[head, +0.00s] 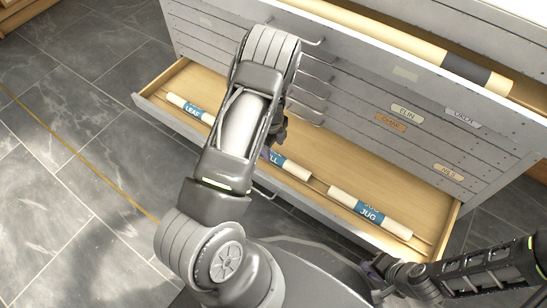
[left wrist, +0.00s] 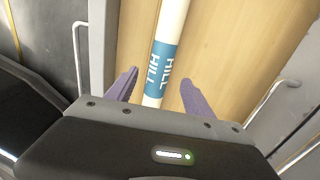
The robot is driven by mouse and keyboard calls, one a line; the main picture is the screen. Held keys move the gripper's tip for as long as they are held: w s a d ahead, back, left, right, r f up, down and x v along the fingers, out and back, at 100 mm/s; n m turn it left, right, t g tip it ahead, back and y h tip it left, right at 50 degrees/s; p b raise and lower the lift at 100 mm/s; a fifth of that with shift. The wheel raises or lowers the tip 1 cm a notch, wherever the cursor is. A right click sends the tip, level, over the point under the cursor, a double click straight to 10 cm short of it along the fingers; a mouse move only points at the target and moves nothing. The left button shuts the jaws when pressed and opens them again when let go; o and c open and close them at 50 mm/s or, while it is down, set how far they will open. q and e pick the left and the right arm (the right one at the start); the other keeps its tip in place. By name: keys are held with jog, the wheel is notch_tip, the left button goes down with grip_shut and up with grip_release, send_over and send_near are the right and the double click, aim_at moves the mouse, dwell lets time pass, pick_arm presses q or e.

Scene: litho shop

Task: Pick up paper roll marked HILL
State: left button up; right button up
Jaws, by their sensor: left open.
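The paper roll marked HILL (head: 294,169) is white with a blue label. It lies in the open lower drawer, and my left arm partly covers it in the head view. In the left wrist view the roll (left wrist: 160,65) runs away from me, its label reading HILL. My left gripper (left wrist: 160,92) is open, with one purple finger on each side of the roll. In the head view the left gripper's fingers are mostly hidden behind my arm. My right gripper (head: 378,268) is at the lower right, its jaws unclear.
The open wooden drawer (head: 432,229) also holds a roll marked LEAF (head: 174,100) at the left and one marked JUG (head: 391,225) at the right. Closed grey drawers with labels and handles rise behind. A larger roll (head: 385,32) lies in an open upper drawer.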

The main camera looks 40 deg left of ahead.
aim_at(274, 154)
pick_arm(q)
notch_tip(274, 154, down, 3)
jog(key=shift+f+b, duration=0.1)
jog(key=shift+b, duration=0.55)
jog(key=shift+f, duration=0.45)
grip_shut()
